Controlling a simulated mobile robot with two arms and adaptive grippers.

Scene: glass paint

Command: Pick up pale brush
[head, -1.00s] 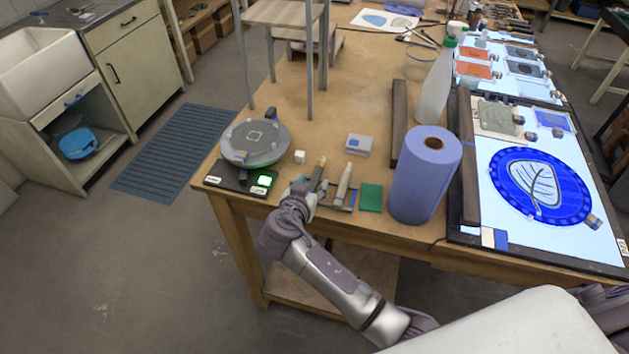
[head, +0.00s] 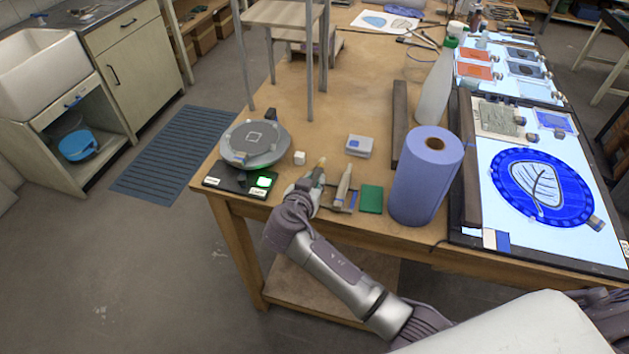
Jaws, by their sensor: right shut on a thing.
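My right gripper (head: 308,186) is at the near edge of the wooden table. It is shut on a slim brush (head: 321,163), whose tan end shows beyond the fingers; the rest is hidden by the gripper. A second brush-like tool with a pale, pointed body (head: 343,184) lies just to the right on a small rest, apart from the gripper. I cannot tell from its visible end whether the held one is the pale brush. My left gripper is not in view.
A grey turntable (head: 255,143) and a black pad with a green light (head: 263,182) are left of the gripper. Bare table (head: 330,125) lies beyond.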

